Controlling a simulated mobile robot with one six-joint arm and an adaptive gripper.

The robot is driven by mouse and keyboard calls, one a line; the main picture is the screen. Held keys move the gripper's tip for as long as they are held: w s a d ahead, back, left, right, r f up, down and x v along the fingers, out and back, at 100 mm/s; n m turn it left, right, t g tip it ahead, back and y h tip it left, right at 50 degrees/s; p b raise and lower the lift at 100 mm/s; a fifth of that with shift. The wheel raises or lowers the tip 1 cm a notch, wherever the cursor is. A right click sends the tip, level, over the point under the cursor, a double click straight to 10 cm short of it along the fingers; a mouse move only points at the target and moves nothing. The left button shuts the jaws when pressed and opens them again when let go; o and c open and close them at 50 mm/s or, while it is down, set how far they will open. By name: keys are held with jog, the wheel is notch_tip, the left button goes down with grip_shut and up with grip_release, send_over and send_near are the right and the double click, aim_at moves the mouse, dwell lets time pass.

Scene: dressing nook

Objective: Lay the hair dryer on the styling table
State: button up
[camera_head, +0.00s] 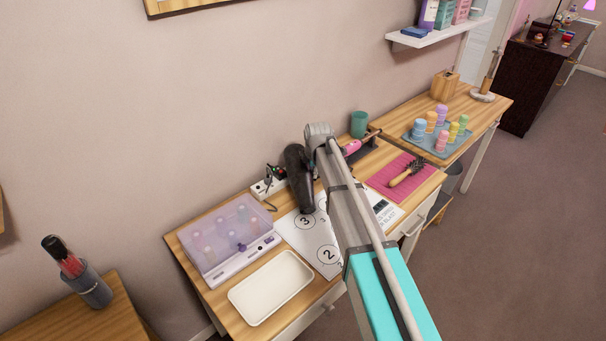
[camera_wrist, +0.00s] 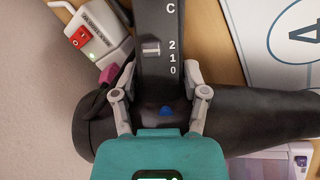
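The black hair dryer (camera_head: 298,180) is over the back middle of the wooden table with drawers (camera_head: 425,192), partly above a white numbered sheet (camera_head: 305,240). In the wrist view its barrel (camera_wrist: 250,118) lies across the picture and its handle, marked C 2 1 0, points up. My gripper (camera_wrist: 160,68) has one finger on each side of the handle, close against it, and looks shut on it. In the head view my arm hides the fingers. I cannot tell whether the dryer touches the table.
A lilac case (camera_head: 225,240) and an empty white tray (camera_head: 270,287) stand left of the sheet. A pink mat with a brush (camera_head: 408,174), a teal cup (camera_head: 359,124) and a pink-handled tool (camera_head: 351,147) are to the right.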

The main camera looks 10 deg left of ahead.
grip_shut()
jog(key=shift+r, duration=0.15)
notch_tip(320, 180, up, 3)
jog(key=p, duration=0.3)
jog(key=s+d+r+p, duration=0.2)
jog(key=s+r+p, duration=0.3)
jog(key=s, duration=0.1)
jog(key=s+d+r+p, duration=0.2)
jog(key=s+r+p, duration=0.2)
jog(key=s, duration=0.3)
jog(key=shift+d+r+p, duration=0.3)
jog(key=shift+r+p, duration=0.05)
jog(key=shift+p, duration=0.15)
jog(key=shift+s, duration=0.1)
